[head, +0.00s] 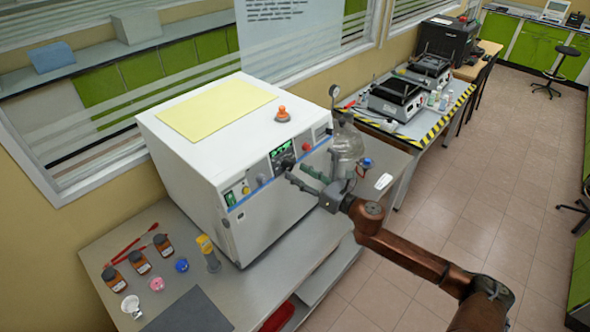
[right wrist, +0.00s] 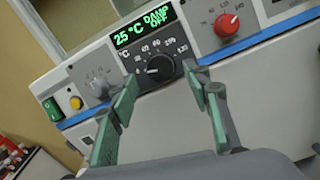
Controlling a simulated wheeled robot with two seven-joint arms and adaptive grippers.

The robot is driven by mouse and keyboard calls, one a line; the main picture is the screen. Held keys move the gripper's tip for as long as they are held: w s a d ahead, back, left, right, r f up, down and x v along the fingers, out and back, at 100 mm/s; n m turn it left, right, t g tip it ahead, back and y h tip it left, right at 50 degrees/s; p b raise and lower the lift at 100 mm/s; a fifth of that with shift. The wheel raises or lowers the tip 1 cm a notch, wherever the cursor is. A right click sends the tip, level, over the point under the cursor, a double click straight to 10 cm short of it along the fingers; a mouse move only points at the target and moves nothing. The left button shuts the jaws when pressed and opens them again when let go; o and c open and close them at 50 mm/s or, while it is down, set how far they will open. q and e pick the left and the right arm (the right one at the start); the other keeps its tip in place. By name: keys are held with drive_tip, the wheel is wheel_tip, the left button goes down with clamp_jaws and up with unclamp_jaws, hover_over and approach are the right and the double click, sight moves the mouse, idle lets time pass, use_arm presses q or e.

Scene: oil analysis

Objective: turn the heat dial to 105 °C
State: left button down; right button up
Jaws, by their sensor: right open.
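The heat dial (right wrist: 157,66) is a round black knob on the front panel of a white box-shaped machine (head: 185,130). A scale marked °C surrounds it; a white mark shows on the knob, but its exact reading is too small to tell.
A red knob (right wrist: 227,25) is right of the dial, a grey knob (right wrist: 97,85) left. A yellow button (right wrist: 76,103) and green switch (right wrist: 53,108) are farther left. A glass vessel (head: 347,143) stands beside the machine. Brown bottles (head: 139,262) stand on the bench at left.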

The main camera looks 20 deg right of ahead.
drive_tip(key=shift+x, duration=1.15)
drive_tip(key=shift+c, duration=0.7)
drive_tip(key=c, duration=1)
